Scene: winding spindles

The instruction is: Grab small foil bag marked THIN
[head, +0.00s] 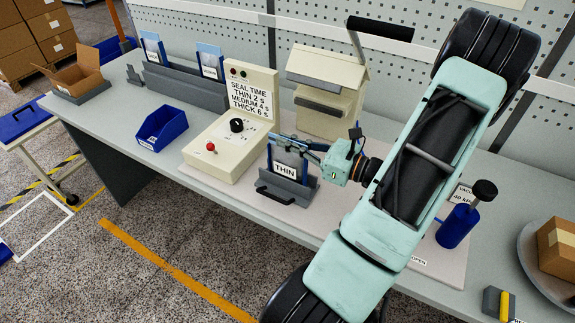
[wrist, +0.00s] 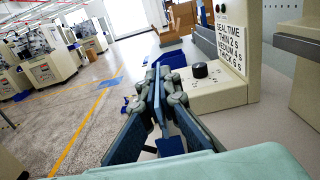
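A grey holder (head: 286,189) with a white label reading THIN (head: 285,170) stands on the bench in the head view. A dark blue-edged piece, apparently the foil bag (head: 271,158), stands upright in it, partly hidden by the label and by my fingers. My gripper (head: 281,140) is at the top of this piece, reaching in from the right. In the wrist view my fingers (wrist: 158,80) come close together, with a narrow blue strip (wrist: 158,103) between them. I cannot tell whether they press on it.
A sealer (head: 215,147) with a knob, red button and seal-time sign stands left of the holder. A blue bin (head: 162,128) is further left. Behind it, a grey rack (head: 184,85) holds two blue-framed pieces. A blue pump-topped container (head: 457,226) and a cardboard box (head: 557,247) stand at right.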

